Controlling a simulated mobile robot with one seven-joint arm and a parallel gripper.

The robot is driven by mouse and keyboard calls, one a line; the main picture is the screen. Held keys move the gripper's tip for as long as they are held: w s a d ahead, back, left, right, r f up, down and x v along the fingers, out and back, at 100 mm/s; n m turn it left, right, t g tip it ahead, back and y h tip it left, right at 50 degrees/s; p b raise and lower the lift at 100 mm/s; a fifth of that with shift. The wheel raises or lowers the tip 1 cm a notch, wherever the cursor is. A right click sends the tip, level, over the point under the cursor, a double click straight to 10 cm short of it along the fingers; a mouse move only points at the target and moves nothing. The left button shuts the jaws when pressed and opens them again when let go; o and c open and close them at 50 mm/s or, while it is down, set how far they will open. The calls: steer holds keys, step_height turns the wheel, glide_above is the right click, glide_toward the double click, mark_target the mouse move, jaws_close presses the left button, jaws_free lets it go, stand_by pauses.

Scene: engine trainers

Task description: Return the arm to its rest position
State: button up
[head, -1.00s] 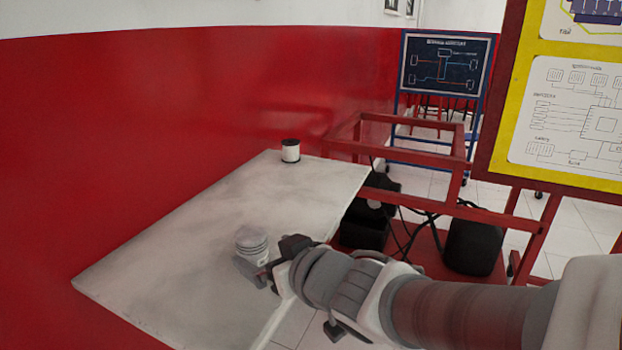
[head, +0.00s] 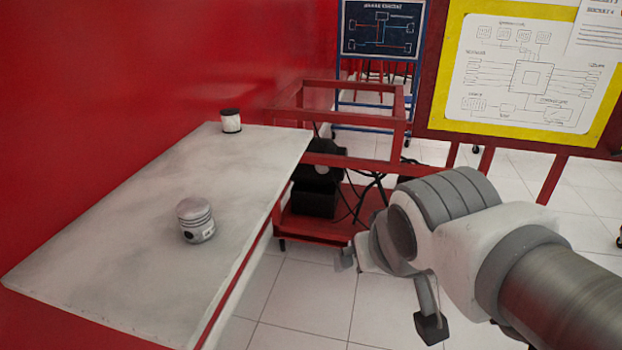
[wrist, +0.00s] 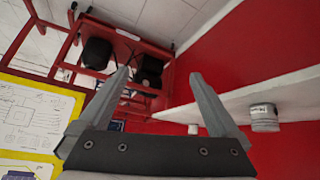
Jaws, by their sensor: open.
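My arm reaches in from the right in the head view, with its wrist off the right side of the table. A grey metal piston (head: 196,220) stands on the pale table (head: 150,285), apart from my gripper. The piston also shows in the wrist view (wrist: 264,117), to the right of the fingers.
A small white cylinder with a dark top (head: 231,121) stands at the table's far end. A red frame cart (head: 330,225) with black parts stands beyond the table. A yellow-bordered diagram board (head: 440,105) is behind my arm. The red wall (head: 100,90) borders the table's left side.

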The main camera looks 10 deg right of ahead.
steer(key=shift+g+y, duration=0.4)
steer(key=shift+g, duration=0.4)
steer(key=s, duration=0.4)
steer(key=shift+a+f, duration=0.15)
steer(key=shift+f, duration=0.2)
steer(key=shift+r, duration=0.1)
step_height(320, 180, up, 24)
steer(key=p, duration=2.4)
steer(key=shift+r, duration=0.2)
